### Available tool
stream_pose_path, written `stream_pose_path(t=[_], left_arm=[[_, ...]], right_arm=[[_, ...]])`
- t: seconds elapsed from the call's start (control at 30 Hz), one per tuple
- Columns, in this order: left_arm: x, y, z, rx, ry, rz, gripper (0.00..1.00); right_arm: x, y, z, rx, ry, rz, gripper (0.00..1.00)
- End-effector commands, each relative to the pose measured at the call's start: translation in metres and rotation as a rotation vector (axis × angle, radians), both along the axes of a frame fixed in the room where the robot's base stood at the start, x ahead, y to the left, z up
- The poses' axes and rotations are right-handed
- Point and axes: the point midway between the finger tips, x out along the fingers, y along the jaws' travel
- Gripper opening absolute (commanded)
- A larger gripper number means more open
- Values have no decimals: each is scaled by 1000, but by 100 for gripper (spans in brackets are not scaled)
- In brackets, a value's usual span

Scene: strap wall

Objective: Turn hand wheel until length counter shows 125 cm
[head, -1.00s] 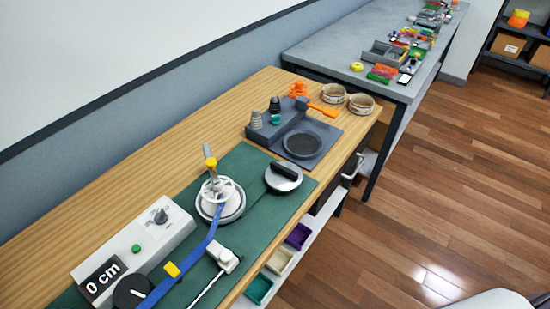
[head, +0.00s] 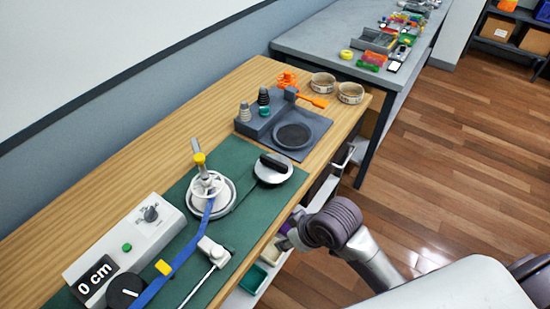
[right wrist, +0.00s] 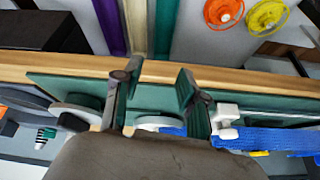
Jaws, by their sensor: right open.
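The length counter (head: 97,280) reads "0 cm" on a light grey box at the lower left of the head view. A black round dial (head: 124,291) sits beside it. A white spoked wheel (head: 206,186) sits on a round reel on the green mat, with a blue strap (head: 190,243) running from it past the dial. I cannot tell for certain which is the hand wheel. My right gripper (right wrist: 152,85) is open and empty in the right wrist view, near the bench's front edge; in the head view my arm mostly hides it. My left gripper is not in view.
A grey disc with a black handle (head: 273,168) lies on the mat. A white clamp-like part (head: 214,251) stands beside the strap. A dark grey fixture (head: 285,130) and two rings lie farther back. In the wrist view, orange (right wrist: 222,11) and yellow (right wrist: 265,17) wheels lie beyond the bench edge.

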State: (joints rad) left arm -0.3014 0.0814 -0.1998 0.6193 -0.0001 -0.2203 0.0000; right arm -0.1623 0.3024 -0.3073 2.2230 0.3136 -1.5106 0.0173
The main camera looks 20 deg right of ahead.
Motion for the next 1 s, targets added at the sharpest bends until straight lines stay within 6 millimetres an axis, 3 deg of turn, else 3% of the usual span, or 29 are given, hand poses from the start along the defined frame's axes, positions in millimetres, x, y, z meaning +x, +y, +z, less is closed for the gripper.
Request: stream_pose_path(t=[0.27, 0.43, 0.6, 0.8, 1.0], left_arm=[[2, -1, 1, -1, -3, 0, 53], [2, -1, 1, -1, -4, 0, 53], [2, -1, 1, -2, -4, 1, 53], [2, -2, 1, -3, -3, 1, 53], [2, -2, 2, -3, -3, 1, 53]], right_arm=[[66, 14, 52, -15, -41, 218, 42], [109, -2, 84, -53, -30, 281, 42], [147, -32, 123, -82, -9, 278, 42], [171, -60, 158, -88, 7, 243, 42], [178, -65, 162, -84, 15, 232, 42]])
